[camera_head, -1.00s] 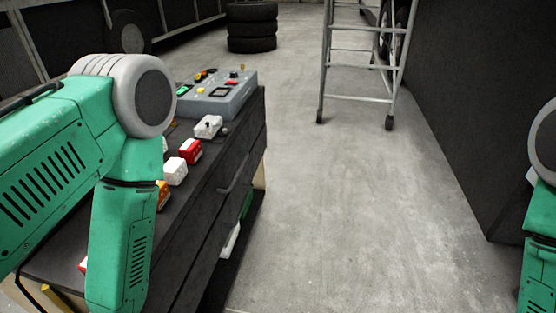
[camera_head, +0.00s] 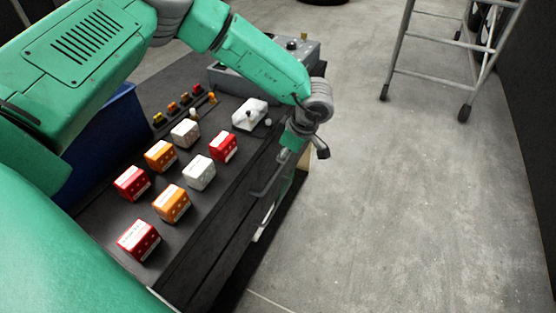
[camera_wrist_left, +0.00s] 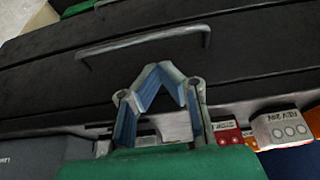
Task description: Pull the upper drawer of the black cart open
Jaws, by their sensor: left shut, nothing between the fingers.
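The black cart (camera_head: 97,221) stands along the left, its top covered with small parts. Its upper drawer has a dark front with a bar handle (camera_head: 268,183) and looks closed. In the left wrist view the handle (camera_wrist_left: 145,42) runs across the dark drawer front (camera_wrist_left: 245,50). My left gripper (camera_head: 297,148) hangs at the drawer side of the cart, near the handle's far end. In the wrist view its fingertips (camera_wrist_left: 165,70) meet, empty, close to the handle and not around it. Whether they touch the drawer front I cannot tell. My right gripper is out of view.
Several red, orange and white blocks (camera_head: 198,172) sit on the cart top, with a grey control box (camera_head: 232,80) at its far end. A blue bin (camera_head: 105,135) is partly behind my left arm. A ladder (camera_head: 438,70) stands on the floor at the right. The floor beside the cart is clear.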

